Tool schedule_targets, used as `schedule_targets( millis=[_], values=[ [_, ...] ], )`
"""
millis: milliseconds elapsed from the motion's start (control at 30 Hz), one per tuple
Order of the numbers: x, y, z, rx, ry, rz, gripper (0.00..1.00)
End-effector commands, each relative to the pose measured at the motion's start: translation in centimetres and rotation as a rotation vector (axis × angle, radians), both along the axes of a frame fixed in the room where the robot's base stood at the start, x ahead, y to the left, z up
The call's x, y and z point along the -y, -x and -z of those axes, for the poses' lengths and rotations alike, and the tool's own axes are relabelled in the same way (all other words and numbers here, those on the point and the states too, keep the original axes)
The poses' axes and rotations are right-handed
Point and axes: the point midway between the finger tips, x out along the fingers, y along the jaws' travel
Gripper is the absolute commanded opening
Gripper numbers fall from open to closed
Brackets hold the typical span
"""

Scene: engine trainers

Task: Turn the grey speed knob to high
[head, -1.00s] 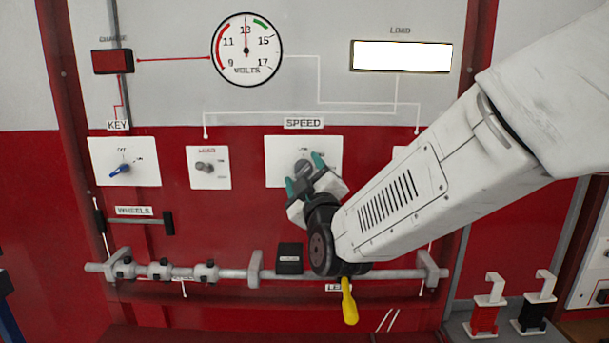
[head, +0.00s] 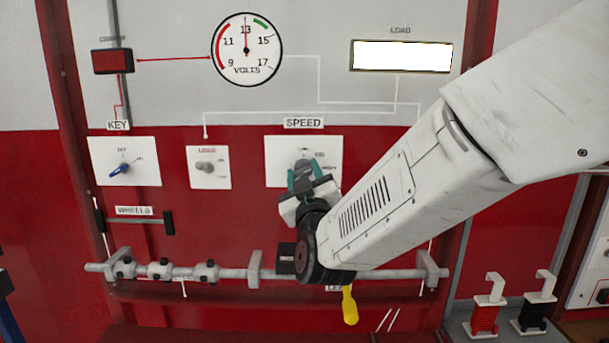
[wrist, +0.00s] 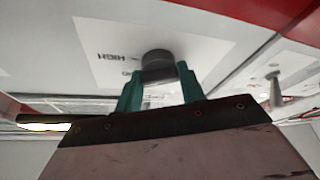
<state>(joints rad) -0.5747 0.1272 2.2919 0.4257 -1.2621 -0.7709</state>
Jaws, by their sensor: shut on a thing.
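The grey speed knob (head: 302,165) is on the white plate (head: 275,150) under the SPEED label, with MID and HIGH marked on the plate's right side. My gripper (head: 305,180) is at the knob from below, its teal fingers on either side of it. In the wrist view the dark grey knob (wrist: 158,60) stands between the teal fingertips of my gripper (wrist: 160,80), which are shut on it. The HIGH mark shows upside down left of the knob there. My fingers cover part of the knob, and I cannot read where it points.
A smaller LOAD knob (head: 206,167) sits to the left, and a blue key switch (head: 121,170) farther left. Below runs a grey rail (head: 225,273) with a black block (head: 285,258) and a yellow handle (head: 349,305).

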Motion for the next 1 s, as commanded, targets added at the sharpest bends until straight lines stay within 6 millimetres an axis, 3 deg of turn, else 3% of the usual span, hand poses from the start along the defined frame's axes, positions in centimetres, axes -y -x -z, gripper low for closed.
schedule_targets(
  millis=[500,1000],
  values=[
    [-0.16,0.02,0.06,0.012,-0.367,-0.001,0.16],
    [-0.14,0.01,0.05,0.016,-0.46,0.0,0.16]
  ],
)
